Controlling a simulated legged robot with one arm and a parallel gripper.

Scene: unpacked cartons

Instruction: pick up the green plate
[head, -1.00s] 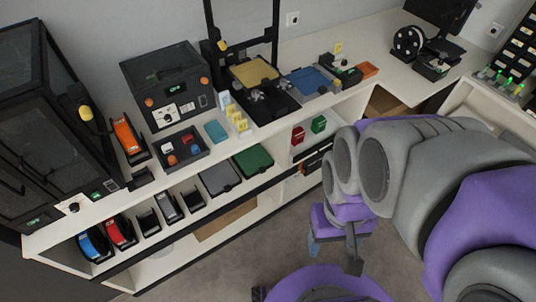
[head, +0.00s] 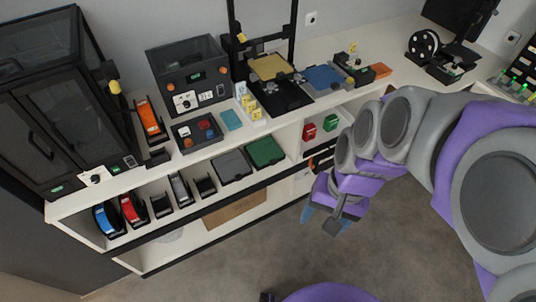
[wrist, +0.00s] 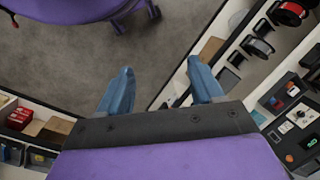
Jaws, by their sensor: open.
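The green plate (head: 265,152) is a flat dark-green square on the open shelf below the worktop, right beside a grey plate (head: 232,166). My gripper (head: 322,216) is in front of the shelf unit, to the right of and lower in the picture than the green plate, and apart from it. In the wrist view my gripper (wrist: 161,84) shows two blue fingers spread wide with nothing between them. I cannot make out the green plate in the wrist view; the gripper body may hide it.
On the same shelf are several spools, including a blue one (head: 108,220) and a red one (head: 133,209). Red (head: 309,132) and green (head: 331,122) boxes sit to the right of the plate. The worktop (head: 215,150) above carries printers and trays.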

